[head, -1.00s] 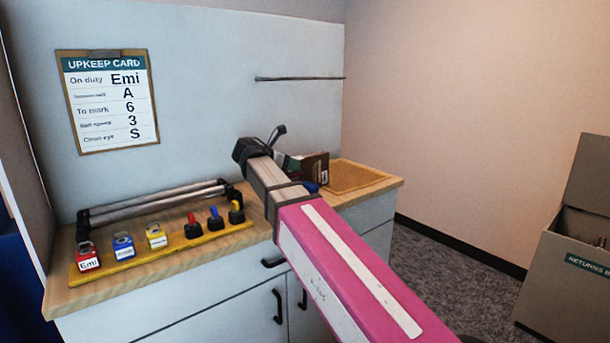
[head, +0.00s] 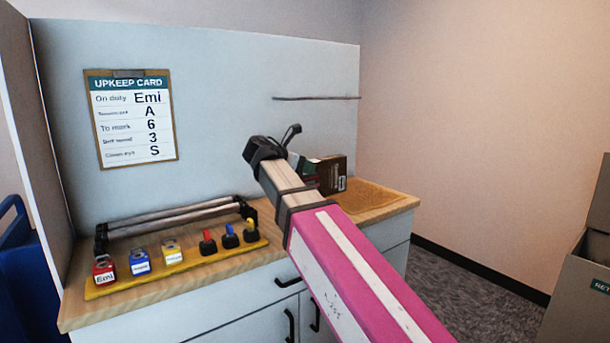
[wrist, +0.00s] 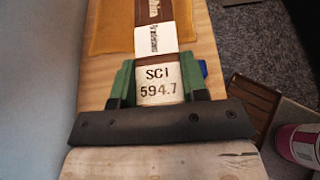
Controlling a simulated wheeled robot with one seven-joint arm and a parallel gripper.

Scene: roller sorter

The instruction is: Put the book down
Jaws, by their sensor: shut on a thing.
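My gripper (head: 308,168) is at the end of my arm, over the right part of the wooden counter. Its green fingers are shut on a brown book (head: 335,177), just left of the tan mat (head: 372,200) in the head view. In the wrist view my gripper (wrist: 158,82) clasps the book's spine (wrist: 151,12), with a white label reading "SCI 594.7" between the fingers. The tan mat (wrist: 108,35) lies beneath and beside the book there. My arm hides part of the book in the head view, and I cannot tell whether the book touches the counter.
A yellow tray (head: 180,270) with several coloured blocks and knobs is on the counter's left, before a roller rack (head: 175,220). The upkeep card (head: 133,120) and a thin rail (head: 316,98) are on the back panel. A grey returns box (head: 580,285) stands at right.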

